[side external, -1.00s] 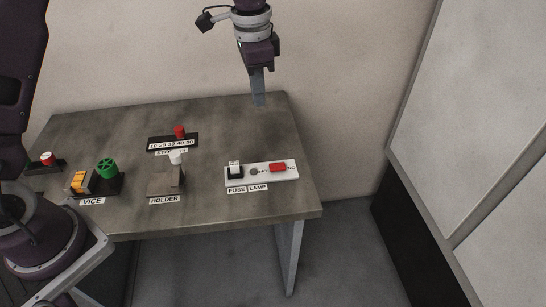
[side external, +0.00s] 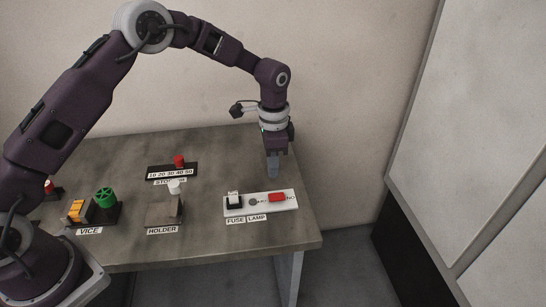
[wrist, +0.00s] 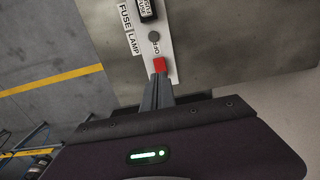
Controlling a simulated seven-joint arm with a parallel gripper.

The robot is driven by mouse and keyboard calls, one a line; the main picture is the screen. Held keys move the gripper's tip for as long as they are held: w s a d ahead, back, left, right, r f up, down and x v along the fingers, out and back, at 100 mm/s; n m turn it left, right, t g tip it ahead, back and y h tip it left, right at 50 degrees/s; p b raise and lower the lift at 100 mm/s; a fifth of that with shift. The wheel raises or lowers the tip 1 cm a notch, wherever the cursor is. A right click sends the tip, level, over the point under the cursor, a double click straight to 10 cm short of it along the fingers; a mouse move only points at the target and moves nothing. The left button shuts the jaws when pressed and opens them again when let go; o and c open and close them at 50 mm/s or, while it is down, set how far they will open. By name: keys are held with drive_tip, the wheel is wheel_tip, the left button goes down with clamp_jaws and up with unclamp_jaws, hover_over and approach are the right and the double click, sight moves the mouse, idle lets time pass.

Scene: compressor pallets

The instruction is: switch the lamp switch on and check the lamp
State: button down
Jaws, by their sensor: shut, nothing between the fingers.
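A white panel (side external: 261,204) lies on the table with a red switch (side external: 277,197) toward its right end. Left of the switch is a small round lamp (side external: 253,201); it looks dark grey and unlit. The wrist view also shows the red switch (wrist: 160,65) and the dark lamp (wrist: 154,37). My gripper (side external: 273,175) is shut and empty, pointing down just above the switch end of the panel. In the wrist view my fingertips (wrist: 158,79) appear right by the switch; I cannot tell whether they touch it.
A black and white fuse part (side external: 234,201) sits at the panel's left end. Further left are a holder block (side external: 163,213), a stop scale (side external: 172,171) with a red knob, and a vice (side external: 104,212) with a green wheel. The table (side external: 220,240) is bare in front of the panel.

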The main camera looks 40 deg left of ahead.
sight(273, 196)
wheel_tip(273, 196, down, 8)
drive_tip(key=shift+r, duration=0.15)
idle(0.3)
drive_tip(key=shift+s+a+f+t+h, duration=0.15)
drive_tip(key=shift+a+f+t+h, duration=0.1)
drive_tip(key=shift+f+t+h, duration=0.2)
drive_tip(key=shift+s+h, duration=0.1)
drive_tip(key=shift+h, duration=0.15)
drive_tip(key=shift+d, duration=0.15)
